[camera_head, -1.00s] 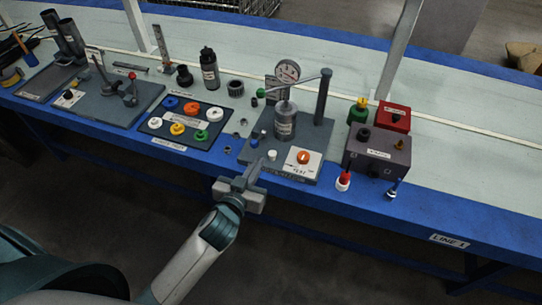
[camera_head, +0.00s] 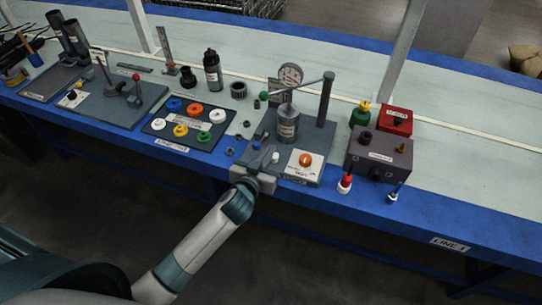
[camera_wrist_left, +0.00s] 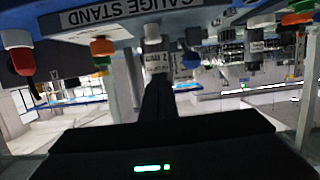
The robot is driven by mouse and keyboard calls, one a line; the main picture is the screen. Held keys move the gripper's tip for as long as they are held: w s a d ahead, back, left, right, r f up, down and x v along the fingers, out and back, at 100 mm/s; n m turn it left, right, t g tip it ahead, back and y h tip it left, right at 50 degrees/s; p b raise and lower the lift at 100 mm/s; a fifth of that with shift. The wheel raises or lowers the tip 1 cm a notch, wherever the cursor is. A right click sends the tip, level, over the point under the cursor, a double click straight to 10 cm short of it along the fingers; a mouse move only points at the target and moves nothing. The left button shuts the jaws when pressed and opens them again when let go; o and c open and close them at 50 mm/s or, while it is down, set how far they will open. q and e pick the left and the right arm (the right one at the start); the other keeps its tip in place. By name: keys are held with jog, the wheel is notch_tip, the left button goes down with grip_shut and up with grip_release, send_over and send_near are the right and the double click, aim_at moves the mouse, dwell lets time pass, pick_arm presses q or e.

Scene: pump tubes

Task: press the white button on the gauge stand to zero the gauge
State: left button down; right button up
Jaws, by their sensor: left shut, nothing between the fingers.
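The gauge stand (camera_head: 312,130) is a grey plate with an upright post, a metal cylinder and a round dial gauge (camera_head: 290,74). The small white button (camera_head: 275,157) stands near its front edge, between a blue knob (camera_head: 256,146) and an orange knob (camera_head: 305,160). My left gripper (camera_head: 266,153) is shut and empty at the stand's front edge, its fingertips close beside the button. In the upside-down left wrist view, the button (camera_wrist_left: 152,33) is straight beyond the shut fingers (camera_wrist_left: 157,88). I cannot tell whether they touch. My right gripper is not in view.
A tray of coloured rings (camera_head: 187,124) lies left of the stand. A dark grey box (camera_head: 378,155) stands right of it, with red (camera_head: 345,183) and blue (camera_head: 395,190) pieces in front.

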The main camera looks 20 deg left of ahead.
aim_at(275, 158)
pick_arm(q)
jog(key=shift+x, duration=0.9)
notch_tip(275, 158, down, 3)
jog(key=shift+w+r, duration=0.1)
jog(key=shift+r, duration=0.1)
jog(key=shift+f, duration=0.8)
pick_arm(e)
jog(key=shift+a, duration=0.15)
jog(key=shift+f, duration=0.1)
